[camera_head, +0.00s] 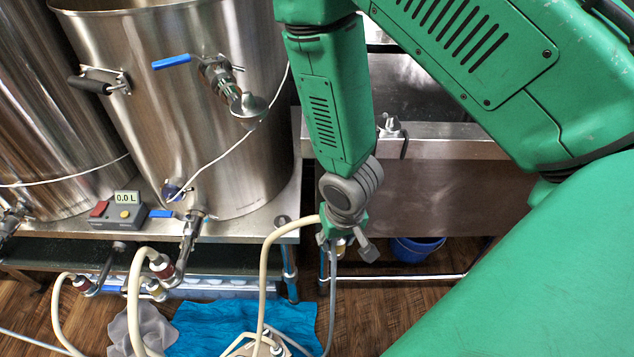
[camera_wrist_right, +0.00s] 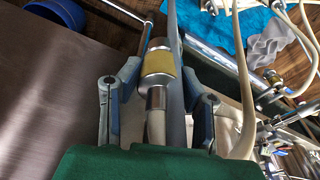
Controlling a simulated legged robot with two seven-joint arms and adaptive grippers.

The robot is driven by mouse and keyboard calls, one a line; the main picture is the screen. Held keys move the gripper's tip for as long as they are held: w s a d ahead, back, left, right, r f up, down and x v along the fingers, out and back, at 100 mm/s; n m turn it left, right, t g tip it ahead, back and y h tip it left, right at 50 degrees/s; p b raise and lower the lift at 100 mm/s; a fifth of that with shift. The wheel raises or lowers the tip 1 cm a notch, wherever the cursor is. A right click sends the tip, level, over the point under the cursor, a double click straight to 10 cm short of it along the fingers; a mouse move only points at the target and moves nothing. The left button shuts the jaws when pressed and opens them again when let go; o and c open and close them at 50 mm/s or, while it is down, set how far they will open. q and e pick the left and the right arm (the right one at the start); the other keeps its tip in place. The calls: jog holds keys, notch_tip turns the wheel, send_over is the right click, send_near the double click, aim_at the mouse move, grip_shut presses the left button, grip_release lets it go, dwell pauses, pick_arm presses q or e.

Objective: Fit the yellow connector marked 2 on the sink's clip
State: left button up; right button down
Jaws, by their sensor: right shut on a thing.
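My right gripper (camera_head: 345,243) hangs low in front of the sink (camera_head: 430,180), pointing down. In the right wrist view the gripper (camera_wrist_right: 161,66) is shut on a connector with a yellow band (camera_wrist_right: 158,66) and metal ends. A pale hose runs from it in the head view. No number 2 is legible on it. A small metal clip (camera_head: 390,127) sits on the sink's front rim, above and right of the gripper. The connector is apart from the clip. My left gripper is not in view.
Hoses with red and yellow connectors (camera_head: 157,290) hang below. A blue bucket (camera_head: 416,248) stands under the sink; a blue cloth (camera_head: 215,325) lies low.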

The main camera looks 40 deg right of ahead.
aim_at(342, 241)
jog(key=shift+s+d, duration=0.15)
jog(key=shift+s, duration=0.6)
jog(key=shift+r+p, duration=2.25)
jog(key=shift+p, duration=0.1)
